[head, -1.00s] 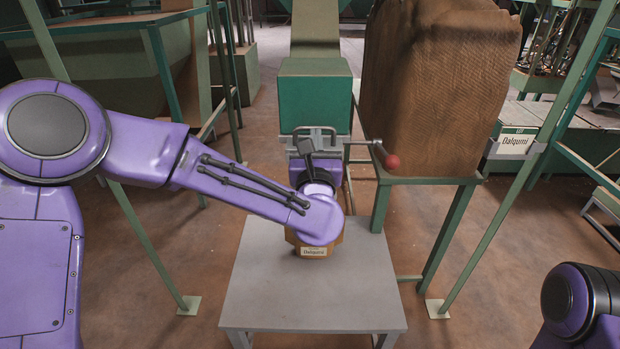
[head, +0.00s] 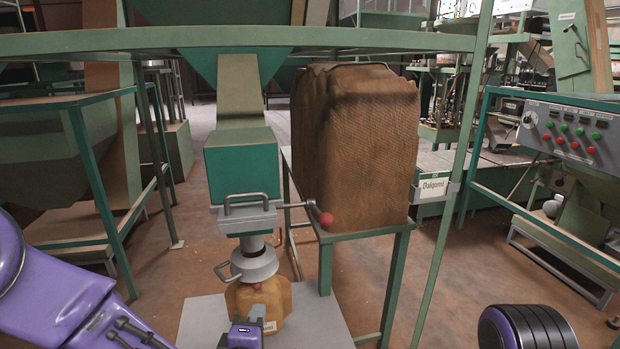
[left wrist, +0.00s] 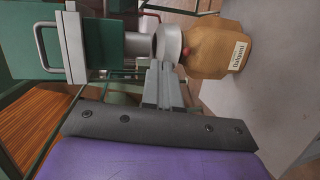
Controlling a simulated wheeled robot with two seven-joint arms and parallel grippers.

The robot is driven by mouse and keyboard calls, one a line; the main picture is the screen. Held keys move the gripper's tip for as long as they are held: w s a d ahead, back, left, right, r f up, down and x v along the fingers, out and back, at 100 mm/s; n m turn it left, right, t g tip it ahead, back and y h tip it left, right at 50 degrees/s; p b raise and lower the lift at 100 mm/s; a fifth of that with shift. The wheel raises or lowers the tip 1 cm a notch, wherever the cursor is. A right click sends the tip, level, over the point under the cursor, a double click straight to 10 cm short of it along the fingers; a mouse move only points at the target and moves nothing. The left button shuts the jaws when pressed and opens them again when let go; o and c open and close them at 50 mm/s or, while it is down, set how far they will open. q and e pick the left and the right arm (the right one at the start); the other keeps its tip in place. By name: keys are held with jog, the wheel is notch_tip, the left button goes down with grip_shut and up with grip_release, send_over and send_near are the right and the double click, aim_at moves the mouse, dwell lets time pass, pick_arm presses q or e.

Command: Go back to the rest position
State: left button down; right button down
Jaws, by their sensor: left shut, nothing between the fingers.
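My left gripper (head: 256,314) is at the bottom of the head view, in front of a tan container (head: 272,299) with a white label. In the left wrist view its fingers (left wrist: 160,72) are shut together with nothing between them. The tan container (left wrist: 217,45) and the spout's grey collar (left wrist: 170,42) lie just beyond the fingertips there. In the head view the container stands on a grey table (head: 200,325), under the collar (head: 254,264) of a green hopper outlet (head: 243,170). My right gripper is out of view; only a dark part of my right arm shows at lower right.
A lever with a red knob (head: 326,220) sticks out right of the outlet. A large brown sack (head: 355,140) stands on a green stand behind it. Green posts and a crossbar (head: 400,40) frame the station. A control panel (head: 570,135) is at right.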

pick_arm(q)
jog(key=s+a+f+m+g+p, duration=0.1)
jog(key=s+a+f+m+g, duration=0.1)
jog(key=s+a+f+m, duration=0.3)
jog(key=s+a+f+m+g+y+p, duration=0.1)
jog(key=s+a+f+g, duration=0.15)
jog(key=f, duration=0.45)
jog(key=s+a+f+m+g+p, duration=0.1)
jog(key=s+a+f+m+g, duration=0.2)
jog(key=f, duration=0.4)
jog(key=s+a+f+m+g+y+p, duration=0.1)
jog(key=s+a+f+g, duration=0.1)
jog(key=s, duration=0.7)
jog(key=s+a+f+m+g+y+p, duration=0.1)
jog(key=s+a+f+g, duration=0.2)
jog(key=s, duration=0.6)
jog(key=a+f, duration=0.1)
jog(key=a, duration=0.1)
jog(key=shift+a+f, duration=0.2)
jog(key=shift+a, duration=0.2)
